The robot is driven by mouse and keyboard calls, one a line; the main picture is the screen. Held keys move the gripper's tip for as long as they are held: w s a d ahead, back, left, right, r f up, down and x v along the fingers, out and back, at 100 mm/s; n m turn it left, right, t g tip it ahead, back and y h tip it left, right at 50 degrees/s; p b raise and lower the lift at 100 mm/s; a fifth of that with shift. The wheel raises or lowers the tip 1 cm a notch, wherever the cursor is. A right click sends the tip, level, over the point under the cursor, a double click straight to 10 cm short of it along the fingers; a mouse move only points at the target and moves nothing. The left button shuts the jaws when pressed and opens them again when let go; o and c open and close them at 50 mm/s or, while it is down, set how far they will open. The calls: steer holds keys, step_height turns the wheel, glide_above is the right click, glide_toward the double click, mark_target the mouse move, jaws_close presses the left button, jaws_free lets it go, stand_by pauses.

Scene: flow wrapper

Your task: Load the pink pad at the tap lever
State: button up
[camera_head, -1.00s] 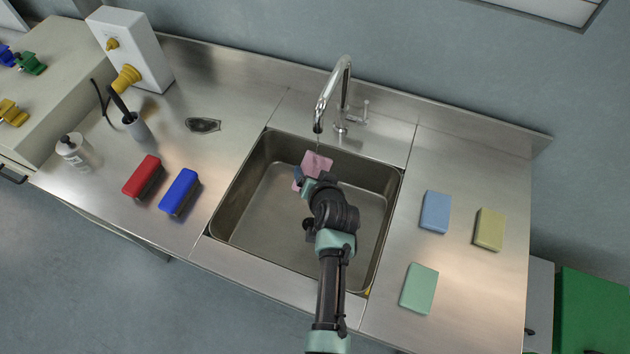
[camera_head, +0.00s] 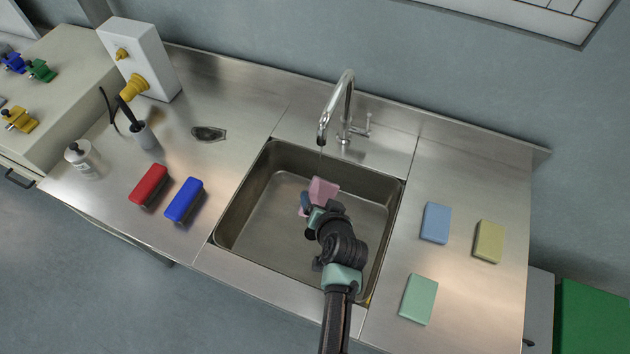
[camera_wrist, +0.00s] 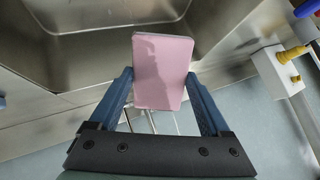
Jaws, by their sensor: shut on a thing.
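The pink pad (camera_head: 323,190) is held by my gripper (camera_head: 310,206) over the sink basin, below and a little in front of the tap spout. In the wrist view the pad (camera_wrist: 162,72) sits between the two blue fingers of my gripper (camera_wrist: 162,88), which are shut on its sides. A darker patch shows on the pad's upper part in that view. The chrome tap (camera_head: 343,100) stands behind the sink, and its lever (camera_head: 366,124) is on the right of its base. A thin stream appears under the spout. The pad is apart from the tap.
The sink (camera_head: 262,215) has raised walls around my gripper. Blue (camera_head: 435,222), yellow (camera_head: 489,240) and green (camera_head: 419,298) pads lie on the right counter.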

steer(key=shift+s+d+p, duration=0.25)
steer(key=shift+s+d, duration=0.05)
steer(key=shift+s, duration=0.7)
steer(key=shift+s+d+p, duration=0.25)
steer(key=shift+s, duration=0.7)
steer(key=p+v, duration=0.4)
steer(key=v, duration=0.2)
steer(key=shift+s, duration=0.25)
stand_by(0.6)
